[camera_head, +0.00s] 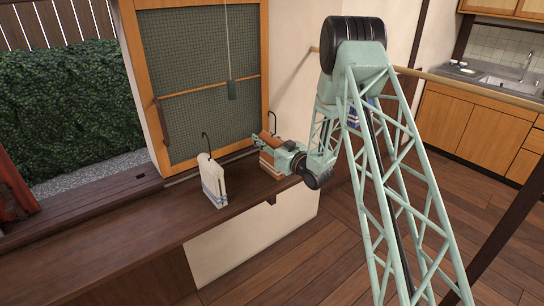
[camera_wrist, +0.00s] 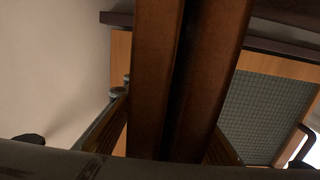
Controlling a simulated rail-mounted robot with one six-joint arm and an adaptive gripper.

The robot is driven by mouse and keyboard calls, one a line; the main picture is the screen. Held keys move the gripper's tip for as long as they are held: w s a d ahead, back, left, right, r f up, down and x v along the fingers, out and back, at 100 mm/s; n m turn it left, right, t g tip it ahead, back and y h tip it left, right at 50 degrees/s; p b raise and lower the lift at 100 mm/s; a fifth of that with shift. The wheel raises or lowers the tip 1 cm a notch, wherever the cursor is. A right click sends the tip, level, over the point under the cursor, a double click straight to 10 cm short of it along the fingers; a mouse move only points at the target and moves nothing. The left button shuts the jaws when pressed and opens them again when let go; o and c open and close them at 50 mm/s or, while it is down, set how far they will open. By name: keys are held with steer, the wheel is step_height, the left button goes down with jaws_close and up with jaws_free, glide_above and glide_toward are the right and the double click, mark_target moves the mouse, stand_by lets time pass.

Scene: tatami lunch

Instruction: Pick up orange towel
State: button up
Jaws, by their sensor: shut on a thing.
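The orange towel (camera_head: 270,168) stands folded at the right end of the dark wooden counter, beside the window frame, with pale bands on its side. My gripper (camera_head: 266,142) reaches it from the right and is shut on its upper part, hiding some of it. In the wrist view, the towel (camera_wrist: 155,85) fills the middle as two brown-orange folds with a dark gap between them. The finger parts (camera_wrist: 168,140) show on both sides of the folds. The towel's lower end seems to be at the counter; I cannot tell whether it touches.
A white towel with blue marks (camera_head: 213,182) and a dark hook stands on the counter (camera_head: 130,228), left of my gripper. A wood-framed window (camera_head: 200,70) rises behind. The counter's left part is clear. A sink cabinet (camera_head: 490,122) stands far right.

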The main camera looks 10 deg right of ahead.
jaws_close()
steer(key=shift+r, duration=0.1)
steer(key=s+a+r+p, duration=0.1)
steer(key=s+r, duration=0.1)
steer(key=s, duration=0.6)
steer(key=s+a+r+p, duration=0.2)
steer(key=s, duration=0.5)
steer(key=shift+s+r, duration=0.4)
steer(key=shift+w, duration=0.1)
stand_by(0.3)
steer(key=w+d+r+m+t+h, duration=0.1)
steer(key=w+d+r+m+h, duration=0.3)
steer(key=w+r+m+h, duration=0.1)
steer(key=shift+w+d+r+t+h, duration=0.25)
steer(key=shift+w+r+h, duration=0.6)
steer(key=shift+h, duration=0.45)
